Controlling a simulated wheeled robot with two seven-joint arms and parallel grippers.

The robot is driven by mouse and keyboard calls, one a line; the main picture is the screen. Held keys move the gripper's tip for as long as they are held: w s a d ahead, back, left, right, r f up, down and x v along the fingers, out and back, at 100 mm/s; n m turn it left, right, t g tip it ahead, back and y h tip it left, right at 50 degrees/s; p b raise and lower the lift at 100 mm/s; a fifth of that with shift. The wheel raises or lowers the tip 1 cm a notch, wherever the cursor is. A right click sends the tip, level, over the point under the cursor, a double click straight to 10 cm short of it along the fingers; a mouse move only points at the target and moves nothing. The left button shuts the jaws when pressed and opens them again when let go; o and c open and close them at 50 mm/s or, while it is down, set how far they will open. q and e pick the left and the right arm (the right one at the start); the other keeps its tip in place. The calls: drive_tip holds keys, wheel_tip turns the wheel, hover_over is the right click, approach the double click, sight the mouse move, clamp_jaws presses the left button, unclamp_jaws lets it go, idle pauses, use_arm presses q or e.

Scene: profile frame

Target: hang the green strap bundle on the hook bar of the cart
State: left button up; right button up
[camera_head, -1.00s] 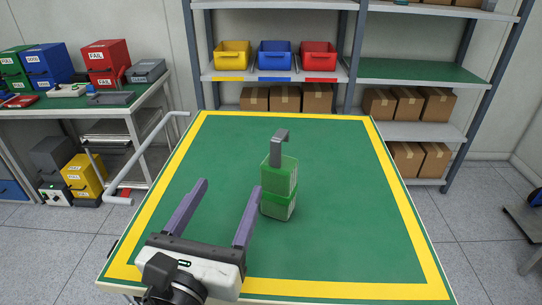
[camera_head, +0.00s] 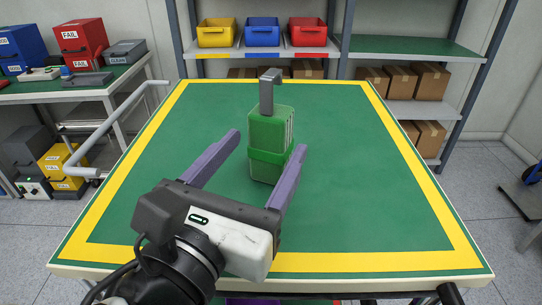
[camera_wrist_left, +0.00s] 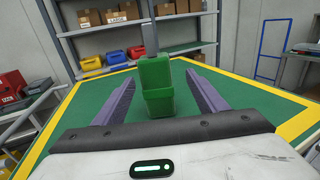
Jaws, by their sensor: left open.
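The green strap bundle (camera_head: 269,135) stands upright on the green table top, with a grey hook (camera_head: 268,88) rising from its top. My left gripper (camera_head: 266,144) is open, its two purple fingers pointing at the bundle. The right finger's tip is close beside the bundle's lower right side; I cannot tell whether it touches. In the left wrist view the bundle (camera_wrist_left: 157,90) stands between and just beyond the fingers. The light grey bar (camera_head: 105,125) at the table's left edge may be the cart's hook bar. My right gripper is not in view.
The table (camera_head: 380,215) has a yellow border and is otherwise clear around the bundle. A shelf rack behind holds yellow (camera_head: 216,33), blue (camera_head: 262,32) and red (camera_head: 307,32) bins and cardboard boxes. A side bench (camera_head: 75,88) with cases stands at left.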

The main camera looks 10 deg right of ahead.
sight(264, 137)
use_arm(q)
drive_tip(key=shift+w+a+b+x, duration=0.15)
drive_tip(key=shift+b+x, duration=0.25)
drive_tip(key=shift+x, duration=1.15)
drive_tip(key=shift+w+a+b+x, duration=0.15)
drive_tip(key=shift+b+x, duration=0.2)
drive_tip(key=shift+x, duration=1.2)
drive_tip(key=shift+s+r, duration=0.15)
drive_tip(key=c, duration=1.2)
